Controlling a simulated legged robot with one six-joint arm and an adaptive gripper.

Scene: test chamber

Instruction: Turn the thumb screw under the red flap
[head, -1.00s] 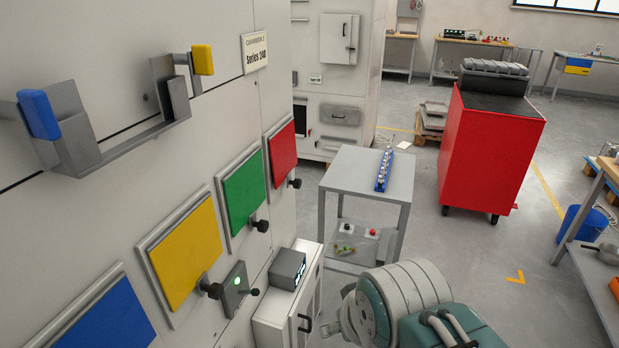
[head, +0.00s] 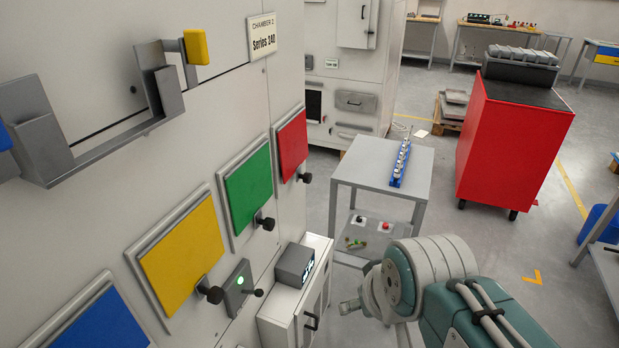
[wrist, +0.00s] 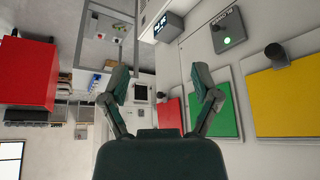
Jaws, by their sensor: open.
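The red flap (head: 292,146) is a flat square panel on the chamber wall, beyond the green one. Its black thumb screw (head: 305,178) sticks out below its lower right edge. My gripper (head: 350,305) is low and to the right of the flap in the head view, well apart from it and partly hidden behind my arm. In the wrist view, my gripper (wrist: 166,90) is open and empty, with fingers spread wide. That view is upside down, and the red flap (wrist: 170,117) shows between the fingers, farther off. Nothing touches the screw.
Green (head: 248,188), yellow (head: 183,252) and blue (head: 102,322) flaps line the wall nearer me. A box with a lit display (head: 295,264) juts out below. A grey table (head: 378,170) and red cabinet (head: 512,140) stand right. Floor between them is open.

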